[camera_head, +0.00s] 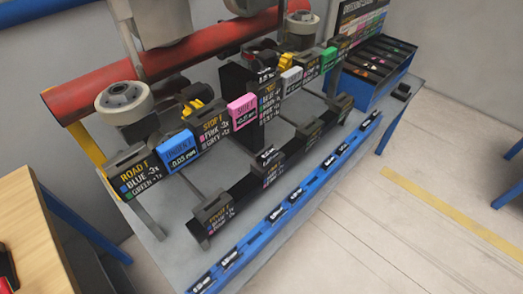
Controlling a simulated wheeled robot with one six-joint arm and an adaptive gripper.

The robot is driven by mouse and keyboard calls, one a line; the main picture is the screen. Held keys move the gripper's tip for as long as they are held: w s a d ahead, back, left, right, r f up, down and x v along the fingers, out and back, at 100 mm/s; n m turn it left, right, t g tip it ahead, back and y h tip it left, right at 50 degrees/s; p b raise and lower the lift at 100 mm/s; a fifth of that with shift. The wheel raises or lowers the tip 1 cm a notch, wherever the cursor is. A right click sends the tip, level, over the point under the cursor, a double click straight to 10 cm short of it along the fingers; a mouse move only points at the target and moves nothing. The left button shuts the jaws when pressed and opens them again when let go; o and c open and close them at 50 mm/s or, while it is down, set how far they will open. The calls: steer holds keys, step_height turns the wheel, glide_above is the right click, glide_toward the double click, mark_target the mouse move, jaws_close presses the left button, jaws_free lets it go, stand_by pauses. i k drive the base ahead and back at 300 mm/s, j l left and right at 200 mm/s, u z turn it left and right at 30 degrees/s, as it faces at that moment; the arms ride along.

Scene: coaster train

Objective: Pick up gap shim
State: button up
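No piece here can be read for certain as the gap shim. Several small dark pieces with white labels, one of them a labelled piece (276,213), sit along a blue rail (250,246) on the bench's front edge; their print is too small to read. Colored tags stand on the bench: a blue tag (179,151) reading "-0.03 mm", a pink tag (242,111), a grey tag (291,80) and a green tag (328,59). My gripper is not in view.
Dark signs, such as the "ROAD F" sign (139,178), stand among wheels (124,100) below a red tube (90,88). A blue compartment tray (372,88) stands at the bench's right end. A wooden table (28,225) is at left. The floor (400,220) at right is clear.

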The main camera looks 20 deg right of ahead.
mark_target(263, 76)
steer(key=l+u, duration=0.15)
steer(key=u, duration=0.35)
steer(key=l+u, duration=0.2)
steer(key=u, duration=0.3)
steer(key=l+u, duration=0.2)
steer(key=l, duration=0.2)
steer(key=k+l+u, duration=0.15)
steer(key=l, duration=0.3)
steer(key=l+u, duration=0.2)
steer(key=l, duration=0.2)
steer(key=k+l+u, duration=0.2)
steer(key=l, duration=0.2)
steer(key=k+l+u, duration=0.2)
steer(key=l, duration=0.15)
steer(key=k+l, duration=0.15)
steer(key=l, duration=0.25)
steer(key=k+l, duration=0.15)
steer(key=l, duration=0.2)
steer(key=k+l, duration=0.15)
steer(key=l, duration=0.25)
steer(key=k+l, duration=0.2)
steer(key=l, duration=0.2)
steer(key=k+l, duration=0.15)
steer(key=l, duration=0.25)
